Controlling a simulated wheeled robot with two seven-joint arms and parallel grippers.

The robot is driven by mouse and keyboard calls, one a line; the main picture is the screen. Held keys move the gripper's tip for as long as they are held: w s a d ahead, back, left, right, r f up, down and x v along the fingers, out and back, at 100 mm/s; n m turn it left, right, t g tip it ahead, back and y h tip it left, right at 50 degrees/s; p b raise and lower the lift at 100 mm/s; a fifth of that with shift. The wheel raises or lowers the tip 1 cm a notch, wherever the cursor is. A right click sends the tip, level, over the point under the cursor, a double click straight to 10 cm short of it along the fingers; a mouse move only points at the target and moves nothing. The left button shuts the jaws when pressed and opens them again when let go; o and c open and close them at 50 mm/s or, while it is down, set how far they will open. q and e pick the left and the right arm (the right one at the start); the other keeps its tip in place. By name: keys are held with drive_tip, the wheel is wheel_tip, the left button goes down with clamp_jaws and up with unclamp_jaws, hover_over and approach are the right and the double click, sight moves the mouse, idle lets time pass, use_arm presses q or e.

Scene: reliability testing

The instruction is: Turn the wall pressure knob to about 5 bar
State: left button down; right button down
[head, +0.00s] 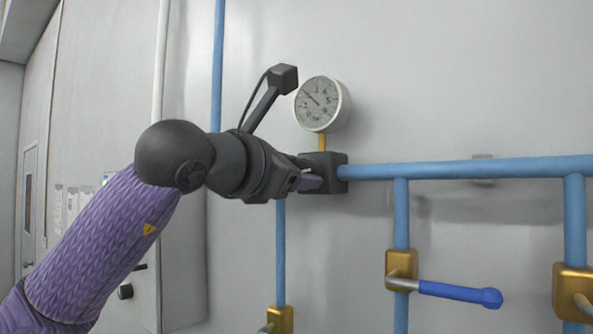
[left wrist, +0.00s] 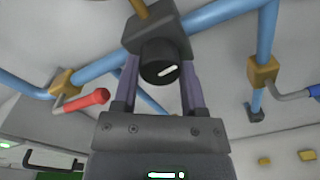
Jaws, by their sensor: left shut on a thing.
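The pressure knob (left wrist: 160,63) is a round black knob with a white mark, on a dark block (left wrist: 155,30) in the blue pipe line. My left gripper (left wrist: 160,82) has its two purple fingers on either side of the knob and is shut on it. In the head view my left gripper (head: 312,182) reaches the dark block (head: 333,172), and the knob is hidden behind the gripper. The round white pressure gauge (head: 321,103) stands above the block. My right gripper is not in view.
Blue pipes (head: 455,169) run along the wall. A blue-handled valve (head: 460,293) sits at lower right. A red-handled valve (left wrist: 82,101) shows in the left wrist view. A grey cabinet (head: 180,260) stands behind my left arm.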

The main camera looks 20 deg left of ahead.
use_arm(q)
drive_tip(key=shift+c, duration=0.7)
unclamp_jaws()
drive_tip(key=b+v, duration=0.4)
drive_tip(key=v, duration=0.6)
